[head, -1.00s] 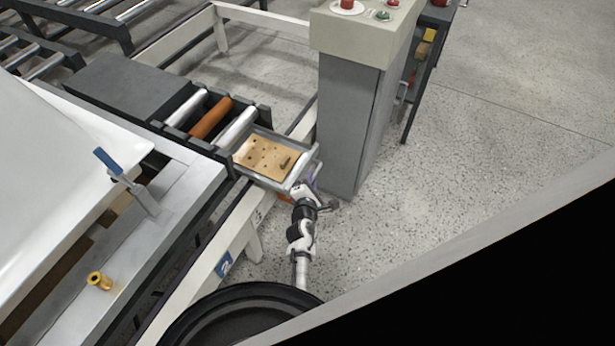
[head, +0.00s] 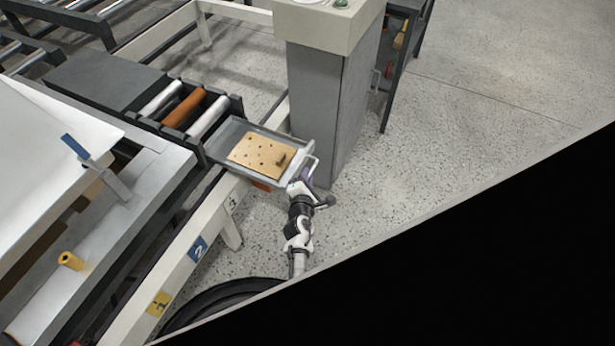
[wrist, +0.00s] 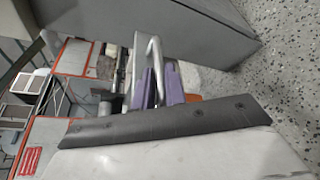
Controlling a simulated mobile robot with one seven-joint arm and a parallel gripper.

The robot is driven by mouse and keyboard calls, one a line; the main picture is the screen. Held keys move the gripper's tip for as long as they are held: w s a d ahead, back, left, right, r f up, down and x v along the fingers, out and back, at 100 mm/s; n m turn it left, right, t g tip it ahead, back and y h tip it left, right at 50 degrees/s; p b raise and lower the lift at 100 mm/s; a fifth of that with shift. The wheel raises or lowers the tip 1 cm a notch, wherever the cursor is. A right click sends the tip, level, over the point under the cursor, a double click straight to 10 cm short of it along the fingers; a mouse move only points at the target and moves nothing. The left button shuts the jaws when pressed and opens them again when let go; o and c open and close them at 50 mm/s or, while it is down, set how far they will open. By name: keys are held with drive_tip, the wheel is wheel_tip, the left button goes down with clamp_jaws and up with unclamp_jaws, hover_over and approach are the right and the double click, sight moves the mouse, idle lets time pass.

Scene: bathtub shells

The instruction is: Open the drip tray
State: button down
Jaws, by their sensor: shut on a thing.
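The drip tray (head: 228,137) is a shallow grey metal tray pulled partway out below the rollers in the head view. A tan board with holes (head: 258,153) and a small dark piece lies in it. The tray's bar handle (head: 313,165) is on its outer right end. My gripper (head: 304,179) is at this handle. In the wrist view the purple fingers of my gripper (wrist: 158,86) are shut on the pale handle bar (wrist: 154,58). The lower part of the handle is hidden by the fingers and the dark edge of my wrist.
A grey control cabinet (head: 322,95) stands close behind the tray's right end. Rollers (head: 184,109) and a white frame beam (head: 185,245) are at the left. Speckled floor (head: 440,115) is open to the right. A blue-handled lever (head: 75,147) is on the left bench.

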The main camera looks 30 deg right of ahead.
drive_tip(key=shift+s+f, duration=0.1)
drive_tip(key=shift+f, duration=0.05)
drive_tip(key=c, duration=1.6)
unclamp_jaws()
drive_tip(key=shift+o, duration=0.6)
